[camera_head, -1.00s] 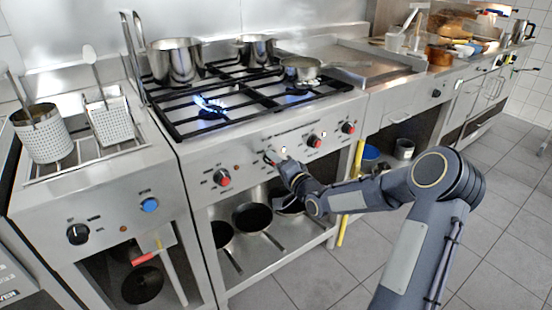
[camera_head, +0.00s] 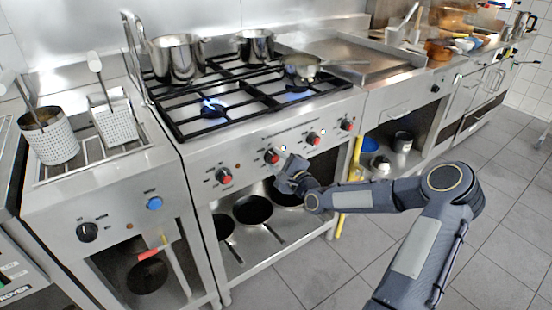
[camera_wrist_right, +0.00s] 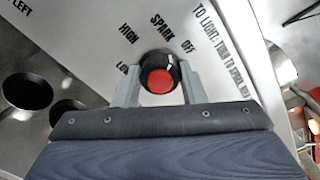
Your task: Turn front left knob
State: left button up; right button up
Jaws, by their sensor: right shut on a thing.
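The stove front (camera_head: 240,165) carries a row of red-faced knobs. The far left knob (camera_head: 223,176) stands free of my gripper. My right gripper (camera_head: 277,161) is at the second knob from the left (camera_head: 271,156). In the right wrist view this knob (camera_wrist_right: 160,78) sits between the two fingers of my right gripper (camera_wrist_right: 157,82), which is shut on it. Printed words, among them HIGH, SPARK and OFF, surround the knob there. A blue flame (camera_head: 213,108) burns at the front left burner, and another shows near the pan at the right. My left gripper is not in view.
Two steel pots (camera_head: 177,60) and a pan (camera_head: 301,66) stand on the black grates. Several dark pans (camera_head: 252,209) lie on the shelf below the knobs. A fryer unit with baskets (camera_head: 113,127) stands at the left. The tiled floor (camera_head: 330,275) is clear.

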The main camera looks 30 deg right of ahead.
jog(key=shift+m, duration=2.3)
jog(key=o, duration=1)
jog(key=shift+s, duration=0.1)
jog(key=s, duration=0.7)
jog(key=shift+s+d, duration=0.3)
jog(key=shift+s, duration=0.05)
